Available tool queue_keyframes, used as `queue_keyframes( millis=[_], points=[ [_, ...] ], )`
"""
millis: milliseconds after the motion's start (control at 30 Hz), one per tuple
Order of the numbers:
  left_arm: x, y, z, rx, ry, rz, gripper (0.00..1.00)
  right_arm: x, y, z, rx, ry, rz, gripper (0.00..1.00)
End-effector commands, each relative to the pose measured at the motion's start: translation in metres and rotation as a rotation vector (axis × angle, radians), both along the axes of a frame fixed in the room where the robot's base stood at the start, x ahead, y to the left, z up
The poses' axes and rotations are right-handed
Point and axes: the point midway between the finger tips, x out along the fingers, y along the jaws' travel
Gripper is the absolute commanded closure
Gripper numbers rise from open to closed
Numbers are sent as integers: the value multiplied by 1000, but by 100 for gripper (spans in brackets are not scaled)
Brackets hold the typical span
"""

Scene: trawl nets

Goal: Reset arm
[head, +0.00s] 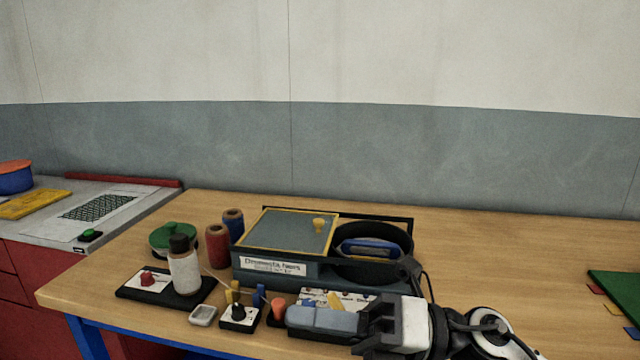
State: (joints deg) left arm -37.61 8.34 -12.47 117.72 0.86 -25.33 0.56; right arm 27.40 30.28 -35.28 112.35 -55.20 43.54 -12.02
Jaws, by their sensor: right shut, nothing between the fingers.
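My right gripper (296,317) comes in from the lower right, over the front part of the wooden table (500,250). Its fingers are shut, point left, and hold nothing. Just beyond it stands a grey box (278,238) with a yellow-edged lid, a yellow knob and a white label. A round black opening on the box's right side holds a blue item (370,248). The gripper hides part of a white panel (335,298) in front of the box. My left gripper is not in view.
A small black-knobbed switch box (239,318) sits near the fingertips. The table's right-middle is clear. A green mat (615,290) lies far right.

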Motion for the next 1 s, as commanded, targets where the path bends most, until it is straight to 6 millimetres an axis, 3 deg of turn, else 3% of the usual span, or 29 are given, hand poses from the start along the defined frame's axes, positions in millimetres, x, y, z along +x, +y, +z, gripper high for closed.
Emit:
queue_keyframes(
  millis=[67, 167, 267, 300, 433, 500, 600, 700, 800, 1000],
  points=[
    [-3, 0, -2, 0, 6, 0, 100, 11, -9, -8, 207, 278, -102, 100],
    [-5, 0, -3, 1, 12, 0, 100, 35, -36, -35, 441, 643, -263, 100],
    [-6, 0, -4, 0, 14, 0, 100, 48, -70, -91, 642, 1022, -443, 100],
    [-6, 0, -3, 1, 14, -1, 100, 48, -84, -120, 712, 1171, -520, 100],
    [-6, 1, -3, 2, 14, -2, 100, 25, -118, -208, 880, 1587, -738, 100],
    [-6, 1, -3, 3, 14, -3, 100, 2, -131, -250, 945, 1774, -840, 100],
    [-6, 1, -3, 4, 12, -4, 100, -34, -143, -296, 1011, 1989, -962, 100],
    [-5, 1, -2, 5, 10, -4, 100, -63, -149, -325, 1051, 2134, -1044, 100],
    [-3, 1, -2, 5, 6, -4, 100, -81, -152, -340, 1072, 2214, -1092, 100],
    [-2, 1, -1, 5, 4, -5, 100, -88, -152, -345, 1078, 2246, -1110, 100]
  ],
)
